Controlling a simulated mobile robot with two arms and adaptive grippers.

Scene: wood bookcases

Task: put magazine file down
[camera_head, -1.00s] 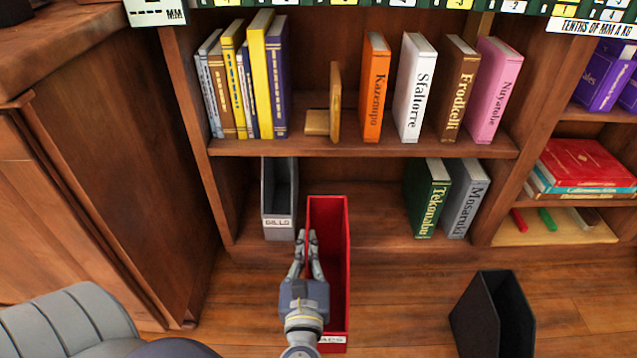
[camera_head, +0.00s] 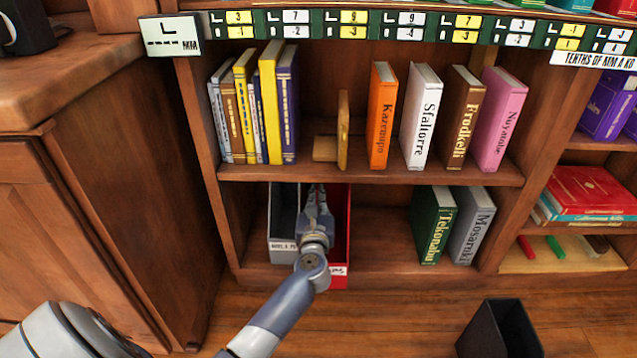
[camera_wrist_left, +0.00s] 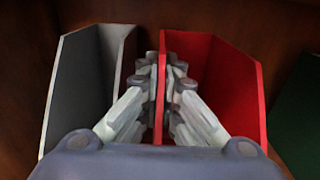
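The red magazine file (camera_head: 340,250) is upright in the lower bay of the bookcase, its labelled front end near the shelf's front edge. I cannot tell whether its base touches the shelf. My left gripper (camera_head: 314,192) is shut on its left wall, one finger on each side; the wrist view shows the fingers (camera_wrist_left: 162,72) straddling that wall and the red file's right wall (camera_wrist_left: 232,85) standing clear. The grey magazine file (camera_head: 283,222) stands close on its left, also in the wrist view (camera_wrist_left: 82,85). My right gripper is not in view.
A green book (camera_head: 432,225) and a grey book (camera_head: 471,225) stand right of the red file, with bare lower shelf (camera_head: 382,240) between. The upper shelf (camera_head: 370,174) with books is overhead. A black magazine file (camera_head: 500,330) stands on the floor at lower right.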

